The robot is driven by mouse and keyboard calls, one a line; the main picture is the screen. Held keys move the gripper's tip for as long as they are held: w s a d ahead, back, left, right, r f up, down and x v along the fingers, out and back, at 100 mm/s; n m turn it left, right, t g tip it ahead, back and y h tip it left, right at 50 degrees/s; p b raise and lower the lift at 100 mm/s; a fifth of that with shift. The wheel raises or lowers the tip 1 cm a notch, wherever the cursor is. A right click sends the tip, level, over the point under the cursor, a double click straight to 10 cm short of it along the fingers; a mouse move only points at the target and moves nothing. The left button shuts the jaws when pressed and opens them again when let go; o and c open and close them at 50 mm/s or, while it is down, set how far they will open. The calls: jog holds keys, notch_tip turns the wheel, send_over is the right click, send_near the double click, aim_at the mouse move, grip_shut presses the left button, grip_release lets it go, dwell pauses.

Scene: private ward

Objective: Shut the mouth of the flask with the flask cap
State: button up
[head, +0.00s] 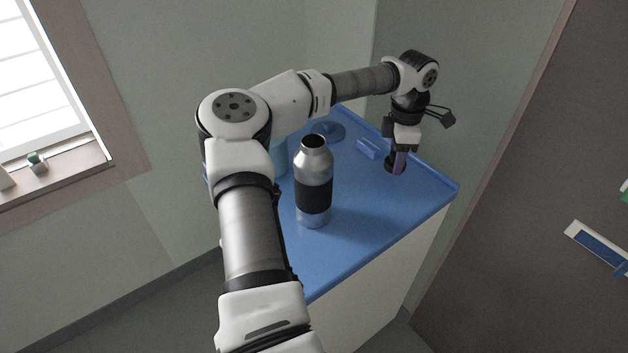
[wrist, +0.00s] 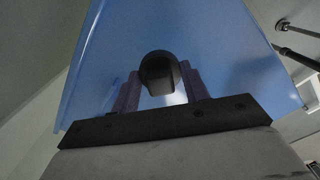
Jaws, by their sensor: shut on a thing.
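The flask (head: 313,185) stands upright on the blue tabletop in the head view, silver with a black band. Its mouth (head: 314,142) is open and dark, with nothing on it. My gripper (head: 398,163) points down over the right part of the tabletop, well to the right of the flask. It is shut on the dark flask cap (head: 390,164), partly hidden by the fingers. In the wrist view the black cap (wrist: 158,72) sits between the two purple fingers of my gripper (wrist: 160,80). I cannot tell whether the cap touches the tabletop.
The blue tabletop (head: 350,245) has raised edges and free room in front of my gripper. A small blue block (head: 369,148) lies behind and left of the gripper. A round blue item (head: 332,131) and a teal container (head: 280,158) stand behind the flask, partly hidden by my arm.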

dwell(0.3)
jog(key=shift+r+p, duration=1.7)
jog(key=shift+r, duration=0.85)
